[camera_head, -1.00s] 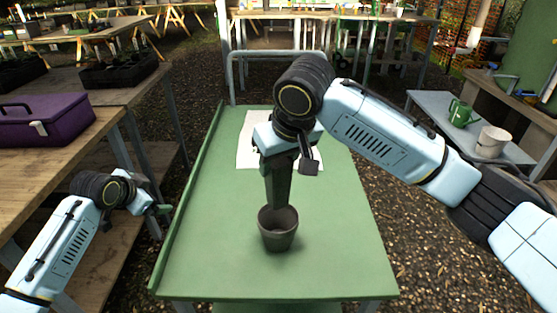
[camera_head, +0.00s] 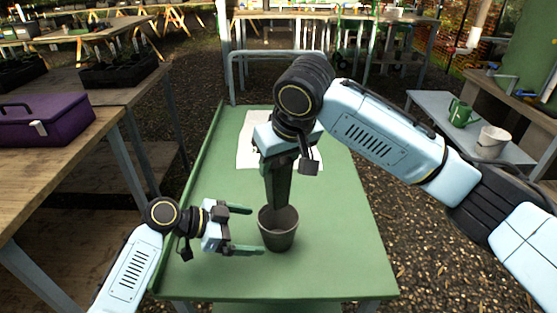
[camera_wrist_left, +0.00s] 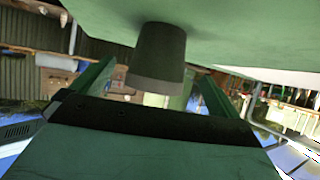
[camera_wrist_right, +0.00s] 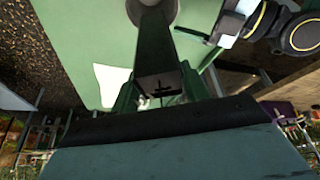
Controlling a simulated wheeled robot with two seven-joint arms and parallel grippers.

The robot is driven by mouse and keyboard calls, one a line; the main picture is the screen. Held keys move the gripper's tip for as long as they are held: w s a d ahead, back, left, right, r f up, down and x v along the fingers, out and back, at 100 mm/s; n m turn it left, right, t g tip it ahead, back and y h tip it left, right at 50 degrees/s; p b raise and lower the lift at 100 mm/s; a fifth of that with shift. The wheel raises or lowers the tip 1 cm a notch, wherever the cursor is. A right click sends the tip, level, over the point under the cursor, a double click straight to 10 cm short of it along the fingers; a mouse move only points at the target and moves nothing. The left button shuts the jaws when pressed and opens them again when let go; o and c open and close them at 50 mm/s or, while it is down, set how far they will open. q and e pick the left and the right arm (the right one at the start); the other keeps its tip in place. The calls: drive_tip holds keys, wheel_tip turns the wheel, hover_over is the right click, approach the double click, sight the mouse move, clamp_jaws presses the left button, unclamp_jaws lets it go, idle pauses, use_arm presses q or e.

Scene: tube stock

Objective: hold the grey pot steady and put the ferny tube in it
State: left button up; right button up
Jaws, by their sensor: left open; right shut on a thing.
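The grey pot (camera_head: 279,239) stands upright on the green table. It also shows in the left wrist view (camera_wrist_left: 160,52), ahead of the fingers. My left gripper (camera_head: 250,230) is open and empty just left of the pot, its fingers pointing at it. My right gripper (camera_wrist_right: 158,90) is shut on the dark green tapered tube (camera_head: 279,185), holding it roughly upright. The tube's lower end overlaps the pot's mouth; I cannot tell how far inside it is. The tube also shows in the right wrist view (camera_wrist_right: 158,50), with part of the pot (camera_wrist_right: 168,8) beyond it.
A white sheet (camera_head: 248,150) lies on the green table (camera_head: 330,270) behind the pot. A purple box (camera_head: 45,118) sits on the wooden bench at left. A green jug (camera_head: 460,114) and a white pot (camera_head: 491,142) stand on the right-hand bench. The table's front is clear.

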sight(278, 229)
use_arm(q)
drive_tip(key=shift+x, duration=3.85)
drive_tip(key=c, duration=0.8)
drive_tip(key=shift+o, duration=0.2)
